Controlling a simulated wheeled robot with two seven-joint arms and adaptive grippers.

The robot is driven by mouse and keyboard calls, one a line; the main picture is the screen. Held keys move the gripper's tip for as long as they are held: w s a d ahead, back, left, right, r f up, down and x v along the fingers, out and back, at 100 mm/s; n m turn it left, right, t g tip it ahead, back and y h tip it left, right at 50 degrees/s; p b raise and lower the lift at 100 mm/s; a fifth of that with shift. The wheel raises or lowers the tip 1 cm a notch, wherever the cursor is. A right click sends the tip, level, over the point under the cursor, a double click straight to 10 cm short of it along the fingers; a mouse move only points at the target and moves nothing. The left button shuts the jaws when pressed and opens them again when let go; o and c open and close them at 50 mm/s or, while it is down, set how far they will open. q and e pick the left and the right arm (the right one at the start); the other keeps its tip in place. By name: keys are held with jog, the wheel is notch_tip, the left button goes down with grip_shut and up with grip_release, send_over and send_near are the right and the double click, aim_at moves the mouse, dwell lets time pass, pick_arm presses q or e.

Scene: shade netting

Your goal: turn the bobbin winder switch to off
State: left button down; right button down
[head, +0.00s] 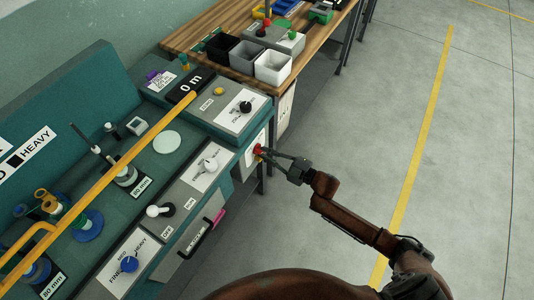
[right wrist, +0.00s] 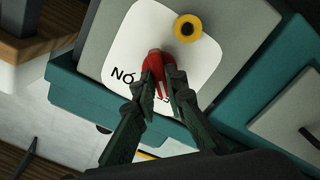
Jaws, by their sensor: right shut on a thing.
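A red knob (head: 258,147) sits on a white label on the end face of the teal machine bench. My right gripper (head: 264,154) reaches it from the right and is shut on it. In the right wrist view the red knob (right wrist: 154,62) is between the fingertips (right wrist: 160,74), which hide part of the label's lettering. A yellow ring-shaped part (right wrist: 187,28) is beside the knob on the same label. I cannot read whether this is the bobbin winder switch or which setting it points to. My left gripper is not in view.
The teal bench carries a black knob (head: 246,106), white knobs (head: 210,164), a blue knob (head: 129,264) and a pink handle (head: 217,217). A yellow bar (head: 110,170) runs above it. A wooden table (head: 205,30) with bins stands behind. The floor at right is clear.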

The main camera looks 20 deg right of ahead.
jog(key=shift+d+f, duration=0.1)
jog(key=shift+d, duration=0.05)
jog(key=c, duration=2.1)
grip_release()
jog(key=shift+o, duration=0.7)
jog(key=v, duration=1.1)
jog(key=shift+s+d, duration=0.25)
jog(key=shift+s, duration=0.1)
